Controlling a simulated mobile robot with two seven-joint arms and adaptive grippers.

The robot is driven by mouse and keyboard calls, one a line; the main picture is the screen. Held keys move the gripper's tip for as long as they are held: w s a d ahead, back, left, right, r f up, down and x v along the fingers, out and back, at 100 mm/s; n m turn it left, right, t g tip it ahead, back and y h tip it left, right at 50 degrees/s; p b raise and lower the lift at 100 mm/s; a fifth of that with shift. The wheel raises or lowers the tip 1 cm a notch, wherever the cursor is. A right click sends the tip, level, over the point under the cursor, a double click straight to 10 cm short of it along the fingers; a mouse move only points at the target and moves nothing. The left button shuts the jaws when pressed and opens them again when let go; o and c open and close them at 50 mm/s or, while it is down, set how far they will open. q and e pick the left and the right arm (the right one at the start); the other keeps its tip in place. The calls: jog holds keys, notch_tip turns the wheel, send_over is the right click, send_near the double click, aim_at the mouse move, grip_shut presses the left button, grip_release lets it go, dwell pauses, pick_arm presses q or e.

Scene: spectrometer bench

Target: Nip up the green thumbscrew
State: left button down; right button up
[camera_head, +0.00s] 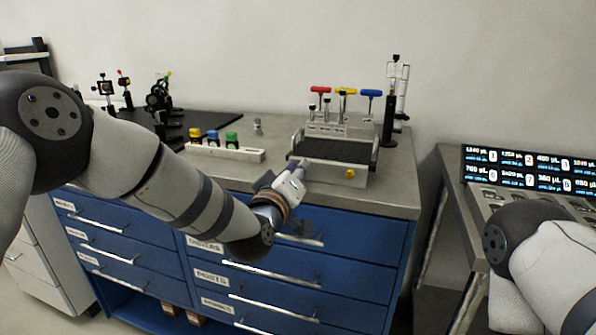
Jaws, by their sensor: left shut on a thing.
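My left gripper (300,167) is at the left front of a grey box-like fixture (330,176) with a black top on the bench. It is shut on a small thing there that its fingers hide. I take this to be the green thumbscrew from its place on the front face, but no green shows at the fingertips. A yellow knob (350,174) shows on the same front face, to the right of the gripper. My right gripper is out of view; only part of my right arm shows at the lower right.
A pale rail (240,154) with yellow, blue and green-topped blocks lies left of the fixture. Red, yellow and blue T-handled tools (345,92) stand in a rack behind it. Optics stand on a black board (205,121). Blue drawers (330,262) lie below; a display (530,170) is right.

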pick_arm(q)
jog(key=shift+f, duration=0.1)
jog(key=c, duration=1.6)
grip_release()
jog(key=shift+a, duration=0.1)
